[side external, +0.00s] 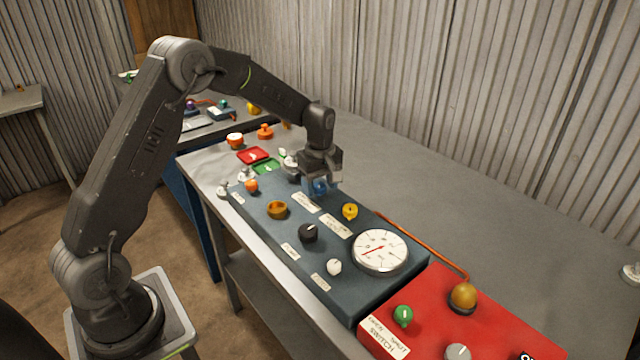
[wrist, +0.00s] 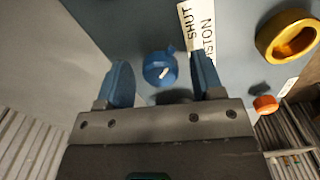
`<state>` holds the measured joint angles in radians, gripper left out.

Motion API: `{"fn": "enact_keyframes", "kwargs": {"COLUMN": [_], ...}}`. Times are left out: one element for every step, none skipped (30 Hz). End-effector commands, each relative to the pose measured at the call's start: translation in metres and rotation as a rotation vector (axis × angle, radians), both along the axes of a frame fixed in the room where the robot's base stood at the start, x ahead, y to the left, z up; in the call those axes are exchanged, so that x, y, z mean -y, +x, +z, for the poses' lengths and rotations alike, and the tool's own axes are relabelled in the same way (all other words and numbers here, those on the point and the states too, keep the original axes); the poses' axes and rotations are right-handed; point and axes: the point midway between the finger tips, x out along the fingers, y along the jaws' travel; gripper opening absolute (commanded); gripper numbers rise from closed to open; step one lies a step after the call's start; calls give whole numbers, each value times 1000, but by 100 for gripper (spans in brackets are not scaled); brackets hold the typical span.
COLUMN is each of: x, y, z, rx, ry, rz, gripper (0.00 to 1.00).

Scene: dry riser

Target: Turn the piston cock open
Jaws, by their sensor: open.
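The piston cock is a small round blue knob (wrist: 160,68) with a white mark, on the blue-grey panel in the wrist view. A white label (wrist: 197,28) beside it reads "SHUT" and part of "PISTON". My gripper (wrist: 163,80) is open, its two blue fingers apart on the left and right of the knob. I cannot tell whether either finger touches it. In the side view my gripper (side external: 320,187) points down at the far part of the panel (side external: 345,290), and the knob cannot be told apart from the blue fingers there.
The panel also carries a brass ring (side external: 277,210), an orange knob (side external: 251,185), a yellow knob (side external: 349,211), a black knob (side external: 308,233), a white knob (side external: 334,267) and a dial gauge (side external: 380,250). A red panel (side external: 480,335) stands nearer. The grey bench (side external: 500,235) behind is mostly clear.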

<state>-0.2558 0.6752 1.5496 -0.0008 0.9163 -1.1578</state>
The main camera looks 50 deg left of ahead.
Motion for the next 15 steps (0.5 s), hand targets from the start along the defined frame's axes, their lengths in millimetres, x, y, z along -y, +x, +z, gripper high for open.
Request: {"fn": "enact_keyframes", "kwargs": {"x": [0,0,0,0,0,0,0,0,0,0,0,0,0,0,0], "y": [0,0,0,0,0,0,0,0,0,0,0,0,0,0,0], "z": [0,0,0,0,0,0,0,0,0,0,0,0,0,0,0], "rx": [0,0,0,0,0,0,0,0,0,0,0,0,0,0,0], "ry": [0,0,0,0,0,0,0,0,0,0,0,0,0,0,0], "rz": [0,0,0,0,0,0,0,0,0,0,0,0,0,0,0], "gripper": [61,61,58,56,53,49,46,43,39,36,34,30,27,24,20]}}
